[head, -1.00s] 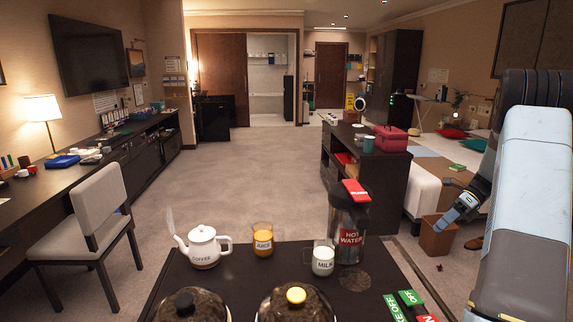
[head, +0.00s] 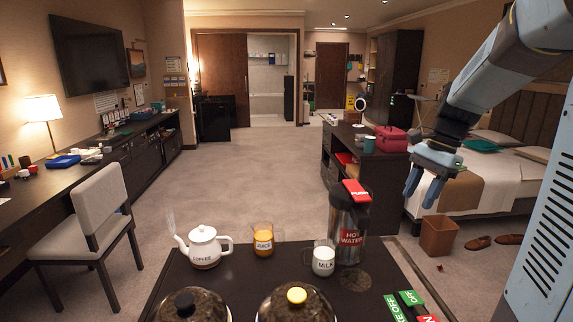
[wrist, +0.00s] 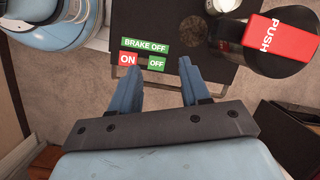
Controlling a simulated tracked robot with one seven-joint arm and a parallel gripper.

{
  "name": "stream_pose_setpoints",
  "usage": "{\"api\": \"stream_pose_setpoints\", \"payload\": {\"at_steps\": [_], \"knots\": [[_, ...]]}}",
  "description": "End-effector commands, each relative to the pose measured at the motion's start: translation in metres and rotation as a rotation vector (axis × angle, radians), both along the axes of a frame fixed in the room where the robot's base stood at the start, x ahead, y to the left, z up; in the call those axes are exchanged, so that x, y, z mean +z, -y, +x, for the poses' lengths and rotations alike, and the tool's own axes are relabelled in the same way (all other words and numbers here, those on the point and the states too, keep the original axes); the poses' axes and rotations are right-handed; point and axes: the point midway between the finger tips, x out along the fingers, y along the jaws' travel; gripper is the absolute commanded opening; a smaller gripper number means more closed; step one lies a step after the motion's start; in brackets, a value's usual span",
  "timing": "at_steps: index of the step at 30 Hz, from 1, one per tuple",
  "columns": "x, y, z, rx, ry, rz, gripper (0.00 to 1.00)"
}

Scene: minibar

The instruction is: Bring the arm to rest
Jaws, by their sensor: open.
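My gripper (head: 423,188) is raised on the right side of the head view, in front of the bed and to the right of the hot water dispenser (head: 349,220). Its two blue fingers point downward, stand apart and hold nothing. In the wrist view my gripper (wrist: 160,78) shows a clear gap between its fingers. Beyond the fingertips there are the green and red brake labels (wrist: 145,44) at the edge of the dark tray top. The red PUSH lid of the dispenser (wrist: 279,42) is at the upper right of the wrist view, apart from the fingers.
The dark tray top (head: 240,265) carries a coffee pot (head: 204,246), a juice glass (head: 263,240), a milk cup (head: 323,260) and two domed lids. A cabinet (head: 385,180) with a red case (head: 391,139) stands behind. The carpet (head: 235,175) in the middle is clear.

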Motion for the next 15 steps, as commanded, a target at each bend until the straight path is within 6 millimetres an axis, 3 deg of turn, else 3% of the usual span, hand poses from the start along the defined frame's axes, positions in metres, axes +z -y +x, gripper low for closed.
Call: {"api": "stream_pose_setpoints", "payload": {"at_steps": [6, 15], "knots": [[0.020, -0.026, -0.041, 0.234, 0.165, -0.098, 0.46], [0.032, -0.052, -0.096, 0.562, 0.373, -0.246, 0.46]]}}
